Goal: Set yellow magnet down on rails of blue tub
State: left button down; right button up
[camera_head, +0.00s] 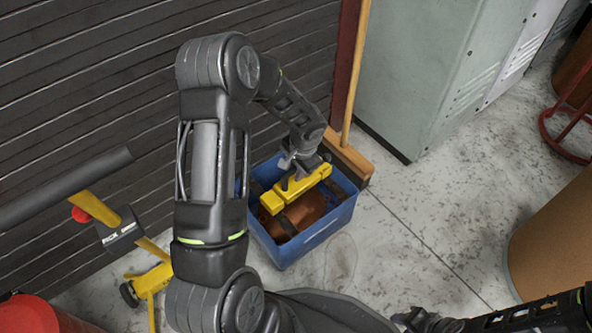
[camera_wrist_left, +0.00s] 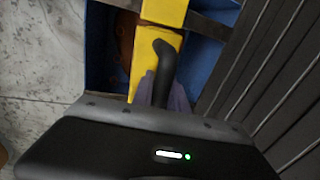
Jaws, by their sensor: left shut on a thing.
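The yellow magnet (camera_head: 303,188) is a long bar over the open top of the blue tub (camera_head: 318,237). My left gripper (camera_head: 296,170) is shut on its dark handle. In the left wrist view the yellow magnet (camera_wrist_left: 164,12) lies across the picture's top middle, with the black handle (camera_wrist_left: 164,72) between the fingers. Dark rails (camera_head: 286,224) cross the tub, and one rail (camera_wrist_left: 208,27) shows beside the magnet. I cannot tell whether the magnet touches the rails. My right gripper (camera_head: 412,320) shows only partly at the bottom edge; its jaws are unclear.
Brown contents (camera_head: 307,208) lie in the tub. A broom (camera_head: 348,158) stands behind it, beside a grey-green cabinet (camera_head: 413,70). Floor to the tub's right is clear.

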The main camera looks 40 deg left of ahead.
pick_arm(q)
jog(key=shift+f+b, duration=0.5)
dwell(0.8)
jog(key=c, duration=1.2)
grip_release()
jog(key=shift+c, duration=0.2)
jog(key=shift+f, duration=0.1)
jog(key=p+v, duration=0.3)
jog(key=v, duration=0.5)
jog(key=shift+a, duration=0.1)
